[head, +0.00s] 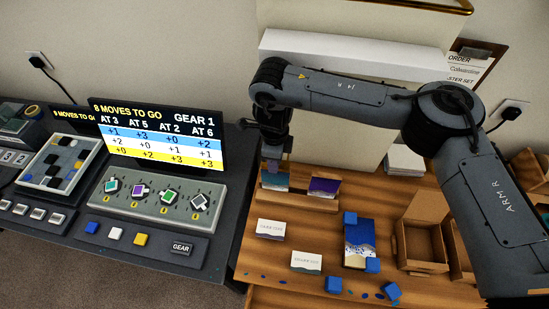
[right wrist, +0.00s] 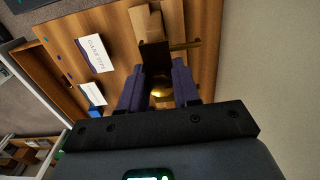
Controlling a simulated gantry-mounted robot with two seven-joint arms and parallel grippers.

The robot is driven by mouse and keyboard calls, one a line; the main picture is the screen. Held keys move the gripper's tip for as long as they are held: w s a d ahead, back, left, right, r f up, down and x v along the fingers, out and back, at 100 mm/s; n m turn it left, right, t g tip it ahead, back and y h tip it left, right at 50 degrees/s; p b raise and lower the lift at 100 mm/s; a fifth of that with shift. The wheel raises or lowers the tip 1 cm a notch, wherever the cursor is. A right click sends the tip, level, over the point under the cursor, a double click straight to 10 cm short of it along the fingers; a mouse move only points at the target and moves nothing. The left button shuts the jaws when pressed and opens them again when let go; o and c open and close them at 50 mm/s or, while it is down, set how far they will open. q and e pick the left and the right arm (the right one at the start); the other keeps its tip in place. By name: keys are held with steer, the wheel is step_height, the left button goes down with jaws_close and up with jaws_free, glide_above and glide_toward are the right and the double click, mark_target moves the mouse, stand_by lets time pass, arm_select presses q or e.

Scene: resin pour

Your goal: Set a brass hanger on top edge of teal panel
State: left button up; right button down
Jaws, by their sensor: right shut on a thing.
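My right gripper (head: 272,160) is at the upper left of the wooden rack, just above the teal panel (head: 275,182). The panel stands upright in the rack, and the gripper partly covers its top. In the right wrist view my right gripper (right wrist: 159,88) is shut on a small brass piece (right wrist: 160,93), which looks like the brass hanger. Its full shape is hidden between the dark fingers. I cannot tell whether it touches the panel. My left gripper is not in view.
A purple panel (head: 323,186) stands in the same rack (head: 300,199). Name cards (head: 270,229) lie in front. A blue-patterned panel (head: 359,243) lies among blue blocks (head: 333,284). An open cardboard box (head: 421,235) is to the right. A console with a screen (head: 155,135) is at left.

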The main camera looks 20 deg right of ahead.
stand_by(0.3)
steer(key=shift+p, duration=0.3)
stand_by(0.5)
steer(key=shift+f, duration=0.5)
steer(key=shift+f, duration=0.35)
stand_by(0.5)
steer(key=shift+f, duration=0.1)
stand_by(0.6)
steer(key=shift+f, duration=0.15)
stand_by(0.4)
steer(key=shift+f, duration=0.15)
stand_by(0.6)
